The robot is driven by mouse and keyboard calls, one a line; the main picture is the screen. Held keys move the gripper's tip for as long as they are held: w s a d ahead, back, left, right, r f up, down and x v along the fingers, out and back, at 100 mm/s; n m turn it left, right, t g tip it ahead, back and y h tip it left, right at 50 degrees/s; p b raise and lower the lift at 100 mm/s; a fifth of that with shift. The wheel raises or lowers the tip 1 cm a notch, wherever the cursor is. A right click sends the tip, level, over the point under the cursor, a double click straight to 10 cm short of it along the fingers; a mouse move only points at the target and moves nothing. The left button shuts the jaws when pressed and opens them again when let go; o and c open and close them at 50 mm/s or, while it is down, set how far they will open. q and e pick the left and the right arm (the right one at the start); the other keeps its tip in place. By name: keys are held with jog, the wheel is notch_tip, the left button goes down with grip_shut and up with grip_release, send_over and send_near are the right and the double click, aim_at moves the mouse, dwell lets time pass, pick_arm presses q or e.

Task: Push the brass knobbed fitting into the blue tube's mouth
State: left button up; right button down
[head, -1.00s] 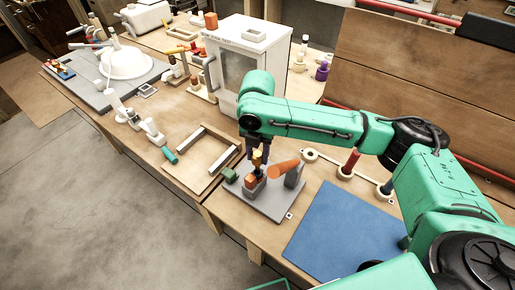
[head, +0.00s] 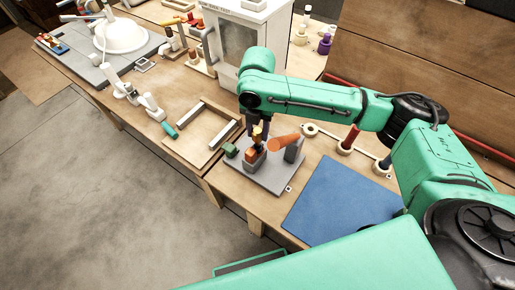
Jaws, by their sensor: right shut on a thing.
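My right gripper (head: 258,131) points down over a grey plate (head: 277,178) on the near bench. It is shut on the brass fitting (head: 257,138), a small yellow piece mostly hidden by the fingers. The fitting is at the top of an orange-brown block (head: 254,160); I cannot tell if it still touches it. A dark blue upright tube (head: 386,161) stands in a pale ring holder at the right, apart from the gripper; its mouth is too small to make out. My left gripper is out of view.
An orange cylinder (head: 283,142) leans by a grey post (head: 294,150) right beside the gripper. A green block (head: 231,150) is on its left. A red tube (head: 351,137) stands before the blue tube. A blue mat (head: 340,212) lies clear in front. A white cabinet (head: 239,45) stands behind.

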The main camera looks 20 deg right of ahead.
jog(key=shift+f+b, duration=0.45)
jog(key=shift+f, duration=1.3)
dwell(1.6)
jog(key=shift+c, duration=1.9)
grip_release()
notch_tip(320, 180, up, 14)
jog(key=shift+f+b, duration=0.1)
jog(key=shift+b, duration=0.7)
jog(key=shift+r, duration=0.4)
